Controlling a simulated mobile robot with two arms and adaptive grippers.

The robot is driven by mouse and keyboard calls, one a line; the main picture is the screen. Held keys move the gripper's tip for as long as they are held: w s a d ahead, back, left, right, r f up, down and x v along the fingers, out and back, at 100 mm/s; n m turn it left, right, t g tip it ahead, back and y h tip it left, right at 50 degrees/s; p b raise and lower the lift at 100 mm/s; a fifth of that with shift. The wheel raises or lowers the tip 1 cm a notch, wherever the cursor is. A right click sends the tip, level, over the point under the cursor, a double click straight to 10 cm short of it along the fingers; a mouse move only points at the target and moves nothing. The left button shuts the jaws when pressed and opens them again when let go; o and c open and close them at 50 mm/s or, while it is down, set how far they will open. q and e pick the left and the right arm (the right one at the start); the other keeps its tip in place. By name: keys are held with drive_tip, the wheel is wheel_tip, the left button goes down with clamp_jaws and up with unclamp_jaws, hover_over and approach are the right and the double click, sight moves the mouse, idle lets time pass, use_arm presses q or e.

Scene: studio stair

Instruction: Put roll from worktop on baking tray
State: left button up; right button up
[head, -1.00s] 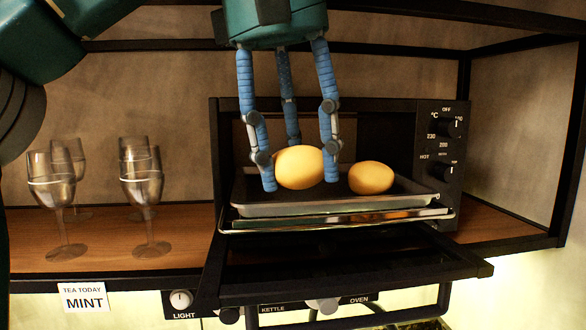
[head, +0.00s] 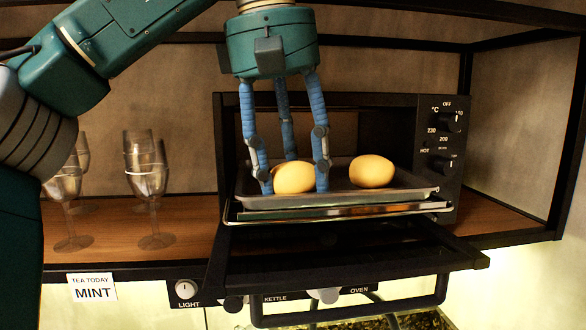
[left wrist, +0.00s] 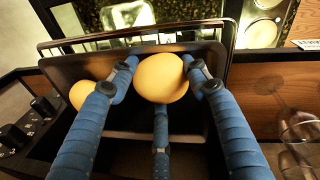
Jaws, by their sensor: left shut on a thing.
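My left gripper (head: 294,186) hangs down over the baking tray, its blue fingers closed around a smooth yellow-tan roll (head: 294,177). This roll also shows between the fingers in the left wrist view (left wrist: 161,78). The grey baking tray (head: 400,193) sits on a rack at the open mouth of the oven. The held roll is at the tray's left part, low over its floor; I cannot tell if it touches. A second roll (head: 372,171) lies on the tray to the right, apart from the fingers. It is partly hidden in the left wrist view (left wrist: 81,94). My right gripper is not in view.
The black oven (head: 440,150) has its door (head: 350,262) folded down in front. Several stemmed glasses (head: 147,175) stand on the wooden shelf (head: 190,225) to the left. A "MINT" label (head: 92,288) and a switch panel (head: 185,290) are along the front edge.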

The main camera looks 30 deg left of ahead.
sight(284, 167)
use_arm(q)
drive_tip(key=shift+s+f, duration=0.1)
drive_tip(key=shift+f, duration=0.55)
drive_tip(key=o, duration=1.1)
drive_tip(key=shift+s+f, duration=0.1)
drive_tip(key=shift+o, duration=0.2)
drive_tip(key=shift+w, duration=0.35)
drive_tip(key=shift+s+r, duration=0.1)
drive_tip(key=shift+r, duration=0.1)
drive_tip(key=shift+r, duration=0.75)
drive_tip(key=shift+v, duration=3.6)
drive_tip(key=shift+f, duration=0.1)
